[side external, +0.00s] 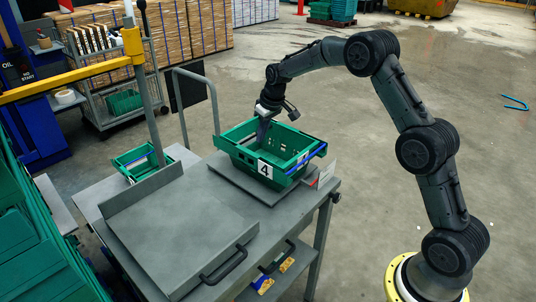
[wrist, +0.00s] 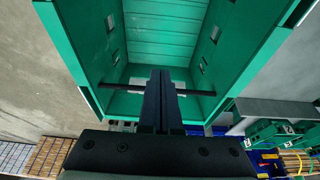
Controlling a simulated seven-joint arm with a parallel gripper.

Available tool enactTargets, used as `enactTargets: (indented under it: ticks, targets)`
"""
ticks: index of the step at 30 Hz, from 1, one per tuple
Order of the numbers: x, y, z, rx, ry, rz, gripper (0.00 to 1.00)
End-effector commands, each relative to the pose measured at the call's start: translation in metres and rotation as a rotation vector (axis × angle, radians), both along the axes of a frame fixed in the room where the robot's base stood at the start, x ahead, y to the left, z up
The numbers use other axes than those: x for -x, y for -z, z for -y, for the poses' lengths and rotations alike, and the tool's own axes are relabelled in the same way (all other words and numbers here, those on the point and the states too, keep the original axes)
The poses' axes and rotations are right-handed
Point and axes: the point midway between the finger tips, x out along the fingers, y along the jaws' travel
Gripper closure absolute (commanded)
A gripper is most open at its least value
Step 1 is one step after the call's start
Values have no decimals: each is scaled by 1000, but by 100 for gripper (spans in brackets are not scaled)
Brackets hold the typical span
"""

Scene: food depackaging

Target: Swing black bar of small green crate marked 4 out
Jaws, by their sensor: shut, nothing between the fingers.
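The small green crate (side external: 240,150) with a white label marked 4 stands on a raised grey plate on the table. It fills the top of the wrist view (wrist: 240,60), open and with its slatted bottom in sight; I see nothing in it. A thin black bar (wrist: 190,92) runs across the crate's near end in the wrist view. My fingers hide its middle, and I cannot tell whether they touch it. My gripper (side external: 262,132) points down at the crate's far left end. Its fingers (wrist: 160,75) are shut and hold nothing.
A blue bar (side external: 306,163) lies along the crate's right end. A smaller green crate (side external: 140,162) stands at the table's left. A grey lid with a black handle (side external: 228,266) fills the front of the table. A tall metal rail (side external: 214,105) rises left of my gripper.

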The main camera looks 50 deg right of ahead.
Motion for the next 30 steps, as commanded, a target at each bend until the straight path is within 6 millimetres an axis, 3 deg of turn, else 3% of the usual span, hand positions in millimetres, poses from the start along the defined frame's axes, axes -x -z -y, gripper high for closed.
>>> enactTargets:
  ticks: [30]
  targets:
    - [-7, 5, 0, 0, 0, 1, 100]
